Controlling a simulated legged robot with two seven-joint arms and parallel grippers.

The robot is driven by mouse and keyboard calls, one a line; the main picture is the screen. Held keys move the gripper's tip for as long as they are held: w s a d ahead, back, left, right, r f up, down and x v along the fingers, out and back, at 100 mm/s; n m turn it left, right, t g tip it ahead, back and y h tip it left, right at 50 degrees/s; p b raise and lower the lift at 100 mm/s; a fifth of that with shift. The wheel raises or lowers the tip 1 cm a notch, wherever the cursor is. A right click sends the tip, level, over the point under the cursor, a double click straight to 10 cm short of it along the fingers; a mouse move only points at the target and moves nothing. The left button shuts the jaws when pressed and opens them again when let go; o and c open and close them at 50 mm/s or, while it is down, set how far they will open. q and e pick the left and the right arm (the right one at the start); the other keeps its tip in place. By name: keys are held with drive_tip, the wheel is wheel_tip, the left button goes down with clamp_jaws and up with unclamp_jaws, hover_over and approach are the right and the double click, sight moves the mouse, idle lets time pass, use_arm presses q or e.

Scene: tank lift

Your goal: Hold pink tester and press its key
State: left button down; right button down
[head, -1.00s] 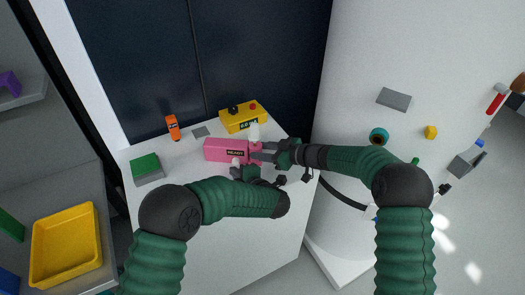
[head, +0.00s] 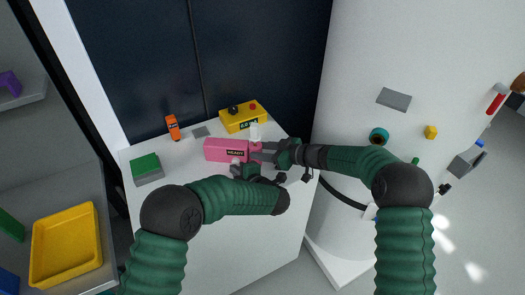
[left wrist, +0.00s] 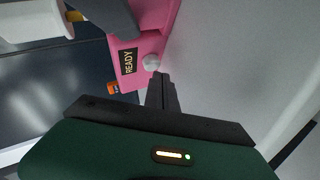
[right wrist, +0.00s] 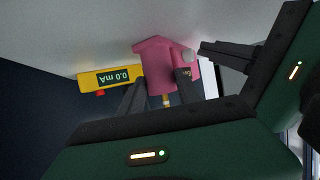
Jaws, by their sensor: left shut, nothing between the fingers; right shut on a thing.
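The pink tester (head: 224,149) lies over the white table top, with a dark READY label; its label also shows in the left wrist view (left wrist: 129,61). Its key is a pale grey round button (left wrist: 151,62), which also shows in the right wrist view (right wrist: 188,57). My right gripper (head: 256,152) is shut on the tester's right end; in the right wrist view its fingers (right wrist: 160,88) straddle the pink body. My left gripper (left wrist: 158,78) is shut and empty, its tips right beside the key. I cannot tell whether they touch it.
A yellow meter (head: 237,121) reading 0.0 mA (right wrist: 112,78) stands behind the tester. An orange item (head: 173,127), a small grey plate (head: 201,132) and a green-topped block (head: 146,169) are on the table (head: 190,176). A yellow tray (head: 65,243) is at the lower left.

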use_arm(q)
drive_tip(key=shift+w+d, duration=0.1)
drive_tip(key=shift+w, duration=0.35)
idle(0.6)
drive_tip(key=shift+s+a, duration=0.2)
drive_tip(key=shift+s, duration=0.7)
drive_tip(key=shift+s+a, duration=0.2)
drive_tip(key=shift+s, duration=0.8)
drive_tip(key=shift+s+a, duration=0.25)
drive_tip(key=shift+s, duration=0.7)
drive_tip(key=shift+s+a, duration=0.2)
drive_tip(key=shift+s, duration=0.8)
drive_tip(key=shift+r, duration=0.1)
use_arm(e)
drive_tip(key=c, duration=0.7)
unclamp_jaws()
drive_tip(key=shift+c, duration=0.2)
